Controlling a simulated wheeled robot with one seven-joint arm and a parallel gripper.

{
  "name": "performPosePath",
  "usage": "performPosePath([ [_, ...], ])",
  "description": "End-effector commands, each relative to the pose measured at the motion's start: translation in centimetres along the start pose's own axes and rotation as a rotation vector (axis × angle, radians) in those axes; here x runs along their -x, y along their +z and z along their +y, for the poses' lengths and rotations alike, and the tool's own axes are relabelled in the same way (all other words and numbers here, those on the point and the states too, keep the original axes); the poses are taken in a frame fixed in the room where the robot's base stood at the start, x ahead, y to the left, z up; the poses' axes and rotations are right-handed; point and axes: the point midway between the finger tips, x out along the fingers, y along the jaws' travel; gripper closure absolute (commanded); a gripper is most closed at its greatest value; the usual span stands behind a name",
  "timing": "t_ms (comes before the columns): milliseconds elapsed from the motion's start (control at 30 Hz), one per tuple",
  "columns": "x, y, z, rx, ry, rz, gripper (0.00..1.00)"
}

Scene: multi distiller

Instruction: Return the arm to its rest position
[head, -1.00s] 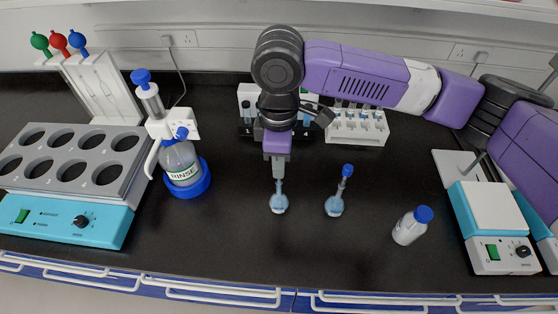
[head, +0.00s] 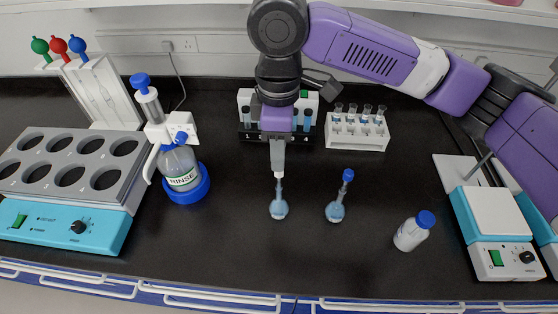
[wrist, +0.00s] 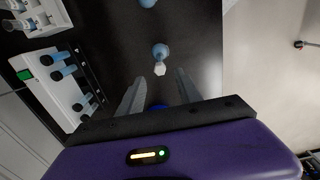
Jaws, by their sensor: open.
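My gripper (head: 278,168) points down above the left flask (head: 279,210), which stands upright on the black bench with blue liquid in it. In the wrist view my two fingers (wrist: 158,92) are spread apart. The left flask (wrist: 160,52) shows just beyond them, with a pale tip toward the camera. A bit of blue shows between the fingers near the palm; I cannot tell what it is. In the head view the top of the flask's neck is close to or behind the fingertips. My purple arm reaches in from the right.
A second flask (head: 335,211) with a blue stopper stands to the right, then a white blue-capped bottle (head: 411,234). The rinse bottle (head: 180,168) and heating block (head: 70,180) are left. A vial block (head: 246,128) and tube rack (head: 357,135) stand behind.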

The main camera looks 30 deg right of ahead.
Motion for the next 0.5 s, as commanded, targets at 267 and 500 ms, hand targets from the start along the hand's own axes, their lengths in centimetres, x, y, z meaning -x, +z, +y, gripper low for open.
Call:
performPosePath([
  [267,1.7,0.0,0.0,0.000,0.000,0.000,0.58],
  [500,1.7,0.0,0.0,0.000,0.000,0.000,0.58],
])
